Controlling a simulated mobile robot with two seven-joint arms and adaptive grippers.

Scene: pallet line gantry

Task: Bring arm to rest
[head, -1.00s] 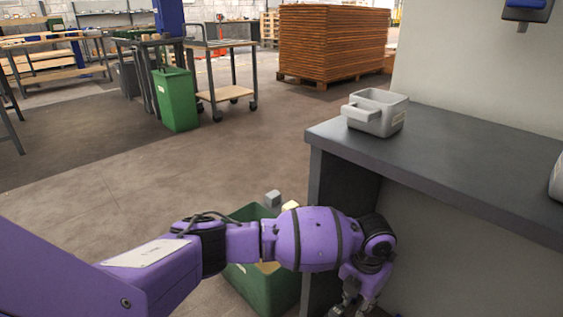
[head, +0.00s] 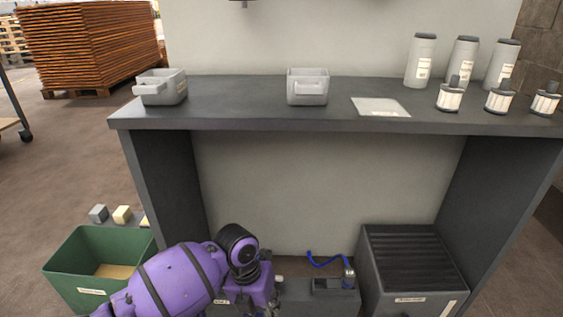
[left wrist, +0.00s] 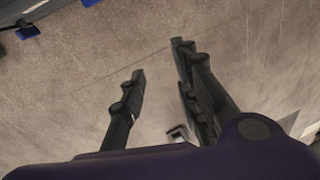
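My purple left arm (head: 185,275) comes in from the lower left of the head view, below the level of the workbench top (head: 240,112). Its wrist hangs down in front of the open space under the bench, and the gripper itself is cut off by the bottom edge. In the left wrist view, the left gripper (left wrist: 160,60) has its two dark fingers apart with nothing between them but floor. My right arm and gripper are in neither view.
A green bin (head: 85,236) stands left of the arm. A dark ribbed box (head: 410,250) and a blue hose (head: 325,261) are under the bench. Two grey bins (head: 160,88) (head: 307,88), several canisters (head: 421,62) and filters (head: 449,97) stand on top.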

